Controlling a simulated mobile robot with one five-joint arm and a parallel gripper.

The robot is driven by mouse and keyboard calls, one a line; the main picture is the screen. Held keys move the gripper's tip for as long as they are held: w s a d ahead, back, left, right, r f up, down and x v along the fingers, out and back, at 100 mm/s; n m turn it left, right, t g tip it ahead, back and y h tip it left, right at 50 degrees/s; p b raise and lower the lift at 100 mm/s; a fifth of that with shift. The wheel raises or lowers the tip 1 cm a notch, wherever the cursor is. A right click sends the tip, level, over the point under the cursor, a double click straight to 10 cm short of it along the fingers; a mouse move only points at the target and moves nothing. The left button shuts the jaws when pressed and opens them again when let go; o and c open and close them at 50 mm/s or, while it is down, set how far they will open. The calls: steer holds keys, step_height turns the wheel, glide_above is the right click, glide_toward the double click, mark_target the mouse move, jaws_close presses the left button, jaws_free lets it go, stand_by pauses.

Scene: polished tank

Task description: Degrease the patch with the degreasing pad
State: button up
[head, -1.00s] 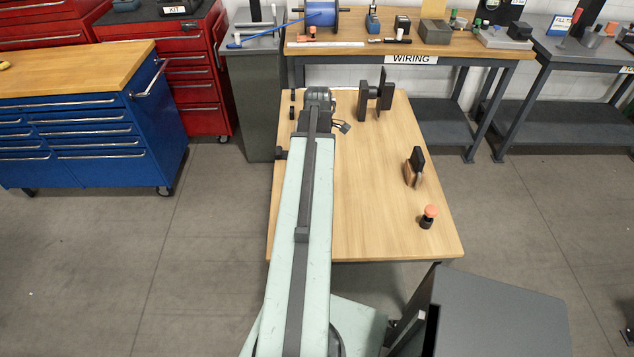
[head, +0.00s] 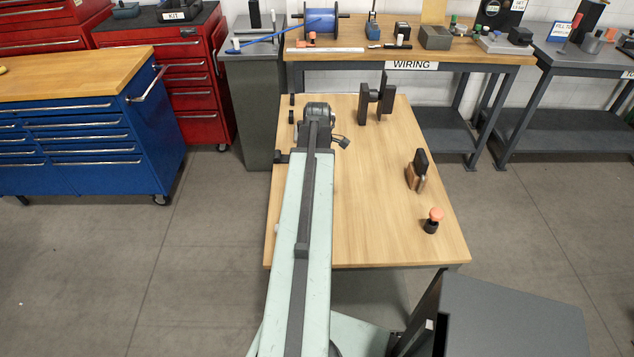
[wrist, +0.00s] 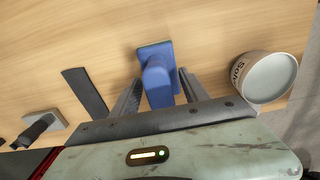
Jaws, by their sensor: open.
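In the wrist view a blue block-like tool with a flat base (wrist: 157,75), perhaps the degreasing pad, is on the wooden tabletop. My gripper (wrist: 158,78) is open, with one finger on each side of the tool's raised blue part. Gaps show between fingers and tool. In the head view my arm hides the gripper and the blue tool. I cannot make out the patch with certainty; a dark flat strip (wrist: 84,92) lies left of the gripper.
A round tub (wrist: 268,77) with partly readable lettering stands close right of the gripper. A grey block with a black handle (wrist: 42,124) is at left. On the wooden table (head: 350,235) stand a black stand (head: 377,104), a brown-and-black tool (head: 417,172) and an orange-topped item (head: 433,220).

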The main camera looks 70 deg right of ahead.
jaws_close()
step_height(320, 180, up, 7)
steer(key=p, duration=0.7)
steer(key=shift+r, duration=0.1)
